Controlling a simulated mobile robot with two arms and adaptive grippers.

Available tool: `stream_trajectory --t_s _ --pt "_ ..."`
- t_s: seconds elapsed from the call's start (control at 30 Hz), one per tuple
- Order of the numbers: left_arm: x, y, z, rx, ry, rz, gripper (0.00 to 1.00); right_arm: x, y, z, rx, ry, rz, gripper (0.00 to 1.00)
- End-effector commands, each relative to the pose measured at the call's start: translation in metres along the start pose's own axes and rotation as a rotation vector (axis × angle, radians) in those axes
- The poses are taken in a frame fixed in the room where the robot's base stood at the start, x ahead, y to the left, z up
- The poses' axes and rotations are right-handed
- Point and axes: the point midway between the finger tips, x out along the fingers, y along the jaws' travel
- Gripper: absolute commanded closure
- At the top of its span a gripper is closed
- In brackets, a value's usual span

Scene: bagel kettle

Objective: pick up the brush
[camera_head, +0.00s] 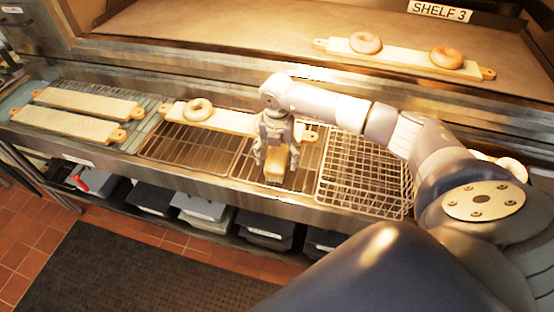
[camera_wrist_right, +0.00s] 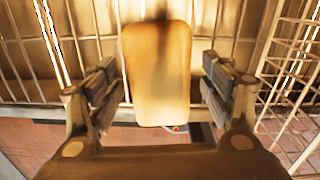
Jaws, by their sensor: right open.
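The brush (camera_head: 274,168) is a tan, blocky piece with paler bristles at its lower end, seen over the wire racks in the head view. My right gripper (camera_head: 276,157) is open, with its fingers on either side of the brush. In the right wrist view, the brush (camera_wrist_right: 157,75) is a tan rounded block between the two fingers of my right gripper (camera_wrist_right: 160,88). A gap shows between the block and each finger. Whether the brush touches the rack is hard to tell. My left gripper is not in view.
A board with a bagel (camera_head: 198,109) lies behind the gripper. Two boards (camera_head: 88,102) lie at left. A wire basket (camera_head: 362,175) stands close on the right. The steel counter edge (camera_head: 225,187) is in front, with several bins below. Shelf 3 (camera_head: 230,30) is behind.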

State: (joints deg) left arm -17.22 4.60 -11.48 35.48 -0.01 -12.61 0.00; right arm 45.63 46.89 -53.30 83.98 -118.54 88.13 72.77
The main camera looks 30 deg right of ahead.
Motion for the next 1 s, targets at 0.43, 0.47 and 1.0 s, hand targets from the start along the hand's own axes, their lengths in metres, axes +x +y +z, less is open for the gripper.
stream_trajectory --t_s 0.43,0.47,1.0 --pt "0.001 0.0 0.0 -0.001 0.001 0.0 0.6 0.0 0.0 0.0 0.0 0.001 0.0 0.76" --pt "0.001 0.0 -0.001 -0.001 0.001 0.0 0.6 0.0 0.0 0.0 0.0 0.001 0.0 0.76" --pt "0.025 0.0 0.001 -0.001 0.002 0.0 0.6 -0.058 0.002 0.001 -0.001 -0.004 0.006 0.76"
